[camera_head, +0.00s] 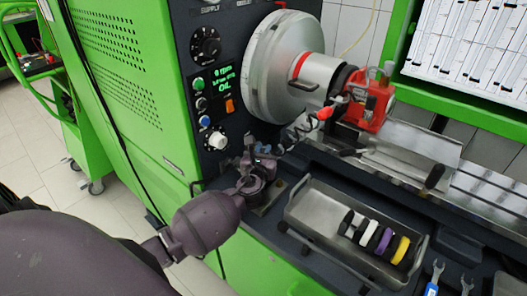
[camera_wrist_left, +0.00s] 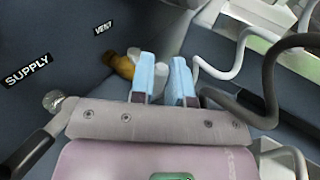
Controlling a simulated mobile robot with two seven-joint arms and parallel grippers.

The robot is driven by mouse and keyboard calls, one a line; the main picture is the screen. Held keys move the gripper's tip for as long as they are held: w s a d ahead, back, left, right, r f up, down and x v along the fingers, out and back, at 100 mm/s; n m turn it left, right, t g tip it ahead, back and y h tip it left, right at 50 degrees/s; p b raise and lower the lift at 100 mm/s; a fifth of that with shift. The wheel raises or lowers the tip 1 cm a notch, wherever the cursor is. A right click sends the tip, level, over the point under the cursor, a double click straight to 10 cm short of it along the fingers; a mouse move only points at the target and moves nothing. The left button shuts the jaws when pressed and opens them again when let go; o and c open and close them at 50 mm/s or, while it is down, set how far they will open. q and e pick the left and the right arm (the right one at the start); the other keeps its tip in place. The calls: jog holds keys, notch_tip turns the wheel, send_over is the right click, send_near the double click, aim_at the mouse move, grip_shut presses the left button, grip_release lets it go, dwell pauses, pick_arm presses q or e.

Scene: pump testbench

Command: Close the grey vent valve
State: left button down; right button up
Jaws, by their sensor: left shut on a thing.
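The vent valve (camera_wrist_left: 122,66) shows in the left wrist view as a brass body on the dark panel, below the VENT label (camera_wrist_left: 103,28). Its light grey part reaches to the blue fingertips of my left gripper (camera_wrist_left: 165,77). The fingers are shut on this grey part and cover much of it, so its angle is hard to read. In the head view my left gripper (camera_head: 263,154) is low at the front of the test bench, right of the panel's white knob. It hides the valve there. My right gripper is not in view.
A SUPPLY label (camera_wrist_left: 27,72) and a round metal knob (camera_wrist_left: 53,100) are left of the gripper. White and dark hoses (camera_wrist_left: 240,60) curve close on its right. A metal tray (camera_head: 318,222) with coloured rings stands right of the gripper. The red clamp (camera_head: 369,100) is behind.

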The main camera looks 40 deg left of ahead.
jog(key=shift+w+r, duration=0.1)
pick_arm(q)
jog(key=shift+s+a+m+t+h+p, duration=0.15)
jog(key=shift+s+a+m+t+h, duration=0.1)
jog(key=shift+m+h, duration=0.25)
jog(key=shift+s+a+m+t+h+p, duration=0.1)
jog(key=shift+a+m+t+h+p, duration=0.15)
jog(key=shift+h, duration=0.45)
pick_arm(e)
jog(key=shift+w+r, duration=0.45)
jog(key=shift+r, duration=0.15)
pick_arm(q)
jog(key=shift+d, duration=0.1)
jog(key=c, duration=1.1)
grip_release()
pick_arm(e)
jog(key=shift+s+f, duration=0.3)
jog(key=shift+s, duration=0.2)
pick_arm(q)
jog(key=v, duration=1)
jog(key=shift+s, duration=0.4)
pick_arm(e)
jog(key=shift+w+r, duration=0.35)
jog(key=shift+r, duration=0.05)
